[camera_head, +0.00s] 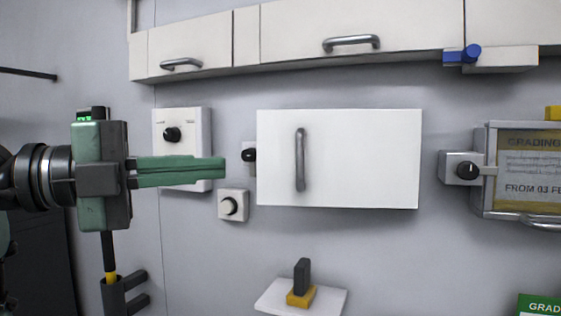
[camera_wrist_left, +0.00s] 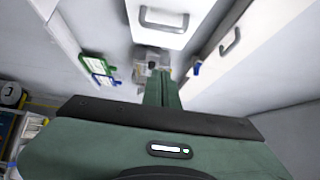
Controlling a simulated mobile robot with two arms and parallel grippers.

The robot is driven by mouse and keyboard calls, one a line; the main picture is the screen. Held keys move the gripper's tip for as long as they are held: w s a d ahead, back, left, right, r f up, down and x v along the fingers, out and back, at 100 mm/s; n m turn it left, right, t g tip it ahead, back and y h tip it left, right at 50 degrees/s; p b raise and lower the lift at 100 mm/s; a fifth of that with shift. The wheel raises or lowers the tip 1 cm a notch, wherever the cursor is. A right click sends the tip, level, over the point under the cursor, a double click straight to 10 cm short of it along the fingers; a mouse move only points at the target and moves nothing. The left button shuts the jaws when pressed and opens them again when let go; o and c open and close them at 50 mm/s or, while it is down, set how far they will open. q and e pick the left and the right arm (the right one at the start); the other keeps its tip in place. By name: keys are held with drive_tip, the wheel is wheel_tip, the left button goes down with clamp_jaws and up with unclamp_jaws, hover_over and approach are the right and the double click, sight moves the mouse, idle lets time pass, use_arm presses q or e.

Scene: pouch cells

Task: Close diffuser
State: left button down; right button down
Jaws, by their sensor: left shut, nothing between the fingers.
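A white panel (camera_head: 360,160) with a vertical grey handle (camera_head: 300,160) is in the middle of the head view. No part is labelled as the diffuser, and I cannot tell how far open the panel is. My left gripper (camera_head: 222,167) comes in from the left with its green fingers together and nothing between them. Its tips show left of the panel, near a small dark knob (camera_head: 249,155); the gap in depth is unclear. In the left wrist view the closed fingers (camera_wrist_left: 161,88) point toward a grey fitting below a white panel with a handle (camera_wrist_left: 165,22).
White cabinets (camera_head: 400,30) with handles run along the top. A white box with a black knob (camera_head: 172,134) is partly behind my gripper, with a smaller knob box (camera_head: 232,205) below. A grading case (camera_head: 525,165) hangs at right. A black-and-yellow block (camera_head: 301,285) stands on a white shelf.

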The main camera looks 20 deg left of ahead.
sight(280, 162)
use_arm(q)
drive_tip(key=shift+n+y, duration=0.3)
drive_tip(key=w+d+p, duration=0.2)
drive_tip(key=w, duration=0.1)
drive_tip(key=w+d+p, duration=0.2)
drive_tip(key=w, duration=0.2)
drive_tip(key=w+d+p, duration=0.1)
drive_tip(key=w+p, duration=0.2)
drive_tip(key=w, duration=0.1)
drive_tip(key=shift+w+d, duration=0.2)
drive_tip(key=shift+d, duration=0.2)
